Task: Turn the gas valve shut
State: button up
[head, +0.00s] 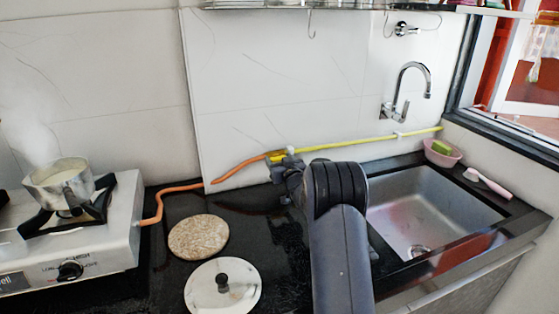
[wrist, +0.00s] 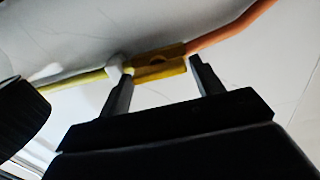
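The gas valve (head: 275,156) is a small yellow fitting on the back wall, between the orange hose (head: 240,168) and the yellow pipe (head: 350,143). In the wrist view the yellow valve body (wrist: 160,64) lies across the gap between my fingertips, with a white piece (wrist: 115,66) by the left finger. My gripper (wrist: 162,60) is open with nothing clasped. In the head view my gripper (head: 288,166) is close in front of the valve and partly hides that spot. I cannot tell whether the fingers touch the valve, and its handle position is unclear.
A stove (head: 95,245) with a steaming pot (head: 60,187) stands at the left. A round board (head: 198,237) and a lid (head: 222,288) lie on the black counter. The sink (head: 430,205) and a tap (head: 405,90) are at the right.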

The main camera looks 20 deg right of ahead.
jog(key=c, duration=0.6)
jog(key=shift+c, duration=0.2)
jog(key=m+p, duration=0.1)
jog(key=m, duration=0.2)
jog(key=shift+m, duration=0.4)
jog(key=m+p, duration=0.1)
jog(key=m, duration=0.2)
jog(key=shift+d+m, duration=0.15)
jog(key=shift+m, duration=0.25)
jog(key=m+p, duration=0.1)
jog(key=m, duration=0.4)
jog(key=shift+f+p, duration=0.1)
jog(key=shift+p, duration=0.3)
jog(key=shift+f+m+p, duration=0.15)
jog(key=shift+m+p, duration=0.45)
jog(key=shift+m, duration=2.1)
